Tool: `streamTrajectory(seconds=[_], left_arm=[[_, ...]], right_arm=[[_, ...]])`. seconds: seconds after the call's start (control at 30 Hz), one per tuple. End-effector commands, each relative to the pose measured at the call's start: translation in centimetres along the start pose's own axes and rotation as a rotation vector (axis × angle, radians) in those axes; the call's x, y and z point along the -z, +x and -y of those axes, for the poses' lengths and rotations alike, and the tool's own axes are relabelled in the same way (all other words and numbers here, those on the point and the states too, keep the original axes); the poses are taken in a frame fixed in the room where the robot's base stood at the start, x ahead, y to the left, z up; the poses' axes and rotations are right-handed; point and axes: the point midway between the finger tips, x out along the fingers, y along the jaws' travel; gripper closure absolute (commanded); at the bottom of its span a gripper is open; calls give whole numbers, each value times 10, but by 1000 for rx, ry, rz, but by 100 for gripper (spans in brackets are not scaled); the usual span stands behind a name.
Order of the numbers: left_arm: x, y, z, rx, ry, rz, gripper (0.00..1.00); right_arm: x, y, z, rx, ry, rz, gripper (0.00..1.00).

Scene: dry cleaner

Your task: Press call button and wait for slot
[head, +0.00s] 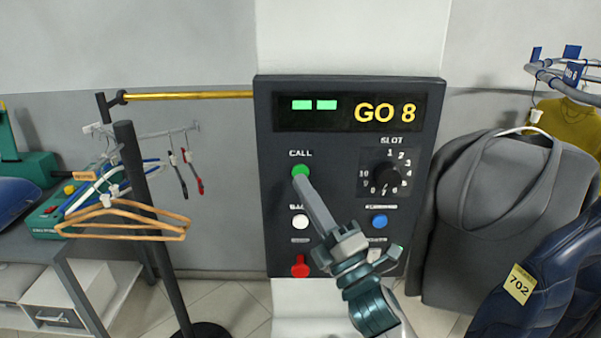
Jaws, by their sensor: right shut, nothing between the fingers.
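A dark control panel (346,92) hangs on the wall in the middle. Its display (346,112) shows two green blocks and the yellow text "GO 8". The green call button (300,170) sits under the word CALL at the panel's left. My right gripper (302,182) is shut and empty, its tip at the lower edge of the call button. It looks to be touching the button, but how far the button is pressed I cannot tell. The slot dial (387,178) is at the panel's right, ringed by numbers. My left gripper is not in view.
The panel also has a white button (300,222), a blue button (379,221) and a red control (300,266). A rack with hangers (125,217) stands left. A grey garment (490,215) and a blue jacket tagged 702 (545,275) hang right.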

Motion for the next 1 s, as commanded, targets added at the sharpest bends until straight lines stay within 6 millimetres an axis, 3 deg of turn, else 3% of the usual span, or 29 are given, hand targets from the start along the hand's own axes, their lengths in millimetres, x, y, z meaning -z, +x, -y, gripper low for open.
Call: streamTrajectory(seconds=[0.6,1.0], left_arm=[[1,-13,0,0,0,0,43],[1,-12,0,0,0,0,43]], right_arm=[[23,-31,-23,0,1,0,100],[24,-32,-24,0,0,0,100]])
